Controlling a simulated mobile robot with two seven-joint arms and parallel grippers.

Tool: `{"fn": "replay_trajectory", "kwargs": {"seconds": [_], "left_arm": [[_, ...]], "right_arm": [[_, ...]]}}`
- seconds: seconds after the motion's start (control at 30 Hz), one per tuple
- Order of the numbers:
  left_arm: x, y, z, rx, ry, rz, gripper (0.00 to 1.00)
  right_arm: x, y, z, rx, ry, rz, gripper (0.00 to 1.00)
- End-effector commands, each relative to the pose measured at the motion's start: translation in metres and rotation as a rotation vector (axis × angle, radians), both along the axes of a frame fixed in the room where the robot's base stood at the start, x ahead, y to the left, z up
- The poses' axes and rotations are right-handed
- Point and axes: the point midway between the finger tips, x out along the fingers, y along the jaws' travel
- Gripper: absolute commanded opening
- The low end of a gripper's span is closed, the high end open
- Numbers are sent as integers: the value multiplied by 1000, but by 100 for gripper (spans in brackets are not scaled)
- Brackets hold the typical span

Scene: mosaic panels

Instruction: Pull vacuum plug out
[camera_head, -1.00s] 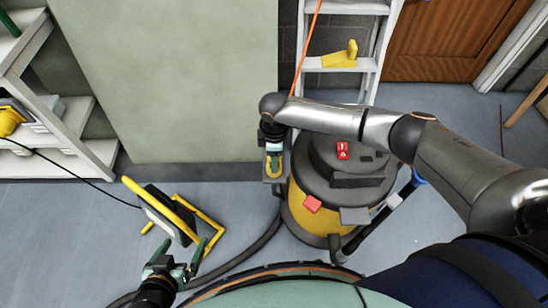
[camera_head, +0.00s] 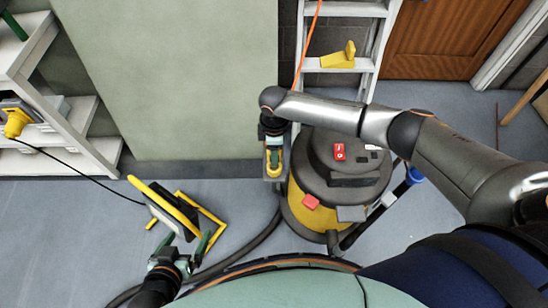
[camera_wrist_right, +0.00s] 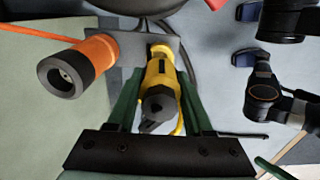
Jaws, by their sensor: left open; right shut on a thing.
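The yellow plug (camera_wrist_right: 157,72), with a dark end, sits between the green fingers of my right gripper (camera_wrist_right: 160,95) in the right wrist view. A grey plate (camera_wrist_right: 185,48) is behind it; I cannot tell whether the plug is seated there. An orange connector (camera_wrist_right: 92,53) with a black end is beside the plug on the left. In the head view my right gripper (camera_head: 274,158) is shut on the plug, left of the vacuum (camera_head: 318,214), a yellow drum with a dark lid and a red switch. My left gripper (camera_head: 184,248) is open and empty at lower left.
A yellow-framed work light (camera_head: 173,213) stands on the floor just beyond my left gripper. A dark hose (camera_head: 251,244) runs across the floor to its right. White shelves (camera_head: 79,149) are at left, and a ladder (camera_head: 340,10) with an orange cord is behind the vacuum.

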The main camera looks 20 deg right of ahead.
Motion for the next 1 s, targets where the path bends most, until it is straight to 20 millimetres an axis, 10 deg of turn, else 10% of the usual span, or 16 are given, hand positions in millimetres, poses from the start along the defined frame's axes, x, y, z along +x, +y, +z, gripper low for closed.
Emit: {"fn": "replay_trajectory", "kwargs": {"seconds": [1.0], "left_arm": [[0,3,26,5,-2,6,99]], "right_arm": [[0,0,28,0,0,-1,0]]}}
